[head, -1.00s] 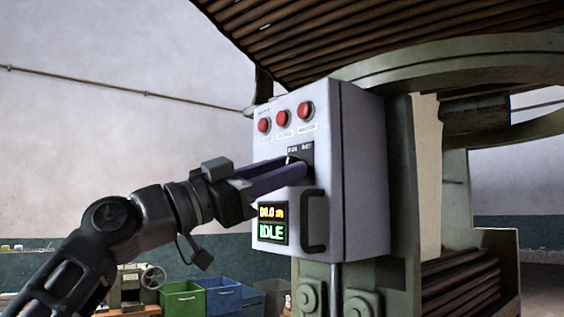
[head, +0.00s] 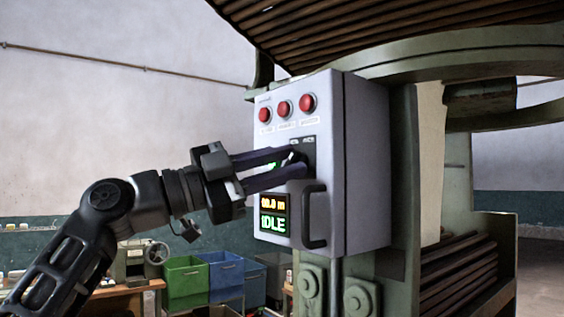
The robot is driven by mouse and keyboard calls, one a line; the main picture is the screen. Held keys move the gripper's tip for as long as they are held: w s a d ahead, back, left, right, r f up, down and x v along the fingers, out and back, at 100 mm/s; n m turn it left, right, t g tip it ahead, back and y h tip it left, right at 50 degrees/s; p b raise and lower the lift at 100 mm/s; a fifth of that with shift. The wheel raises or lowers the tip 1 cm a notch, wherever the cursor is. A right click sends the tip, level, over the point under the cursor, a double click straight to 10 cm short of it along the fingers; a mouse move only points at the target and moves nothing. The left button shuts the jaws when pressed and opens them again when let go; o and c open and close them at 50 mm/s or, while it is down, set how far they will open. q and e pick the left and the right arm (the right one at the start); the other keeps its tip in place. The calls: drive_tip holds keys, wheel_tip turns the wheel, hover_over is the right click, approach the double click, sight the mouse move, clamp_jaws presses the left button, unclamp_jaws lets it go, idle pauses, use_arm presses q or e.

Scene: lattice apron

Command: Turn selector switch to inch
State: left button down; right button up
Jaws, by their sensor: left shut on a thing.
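A pale grey control box (head: 364,170) is fixed to the green machine. Its selector switch (head: 297,157) sits on a dark plate (head: 309,148) below three red buttons (head: 285,108); the small labels on the plate are too blurred to read. My left gripper (head: 295,162) reaches in from the left, with one finger above the other at the switch, shut on its knob. The fingers hide much of the switch, and I cannot tell which label it points to. The display (head: 273,216) under it reads "IDLE" in green. My right gripper is not in view.
A black handle (head: 314,217) stands out from the box's front, just below right of my fingers. Green and blue bins (head: 226,277) and a bench machine (head: 139,260) stand low behind my arm. Wooden slats (head: 330,25) hang overhead.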

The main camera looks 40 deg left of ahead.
use_arm(q)
drive_tip(key=c, duration=1.5)
unclamp_jaws()
drive_tip(key=shift+o, duration=0.2)
drive_tip(key=b+v, duration=0.2)
drive_tip(key=v, duration=0.5)
drive_tip(key=shift+s+a+b, duration=0.2)
drive_tip(key=shift+s+b, duration=0.1)
drive_tip(key=shift+f, duration=0.15)
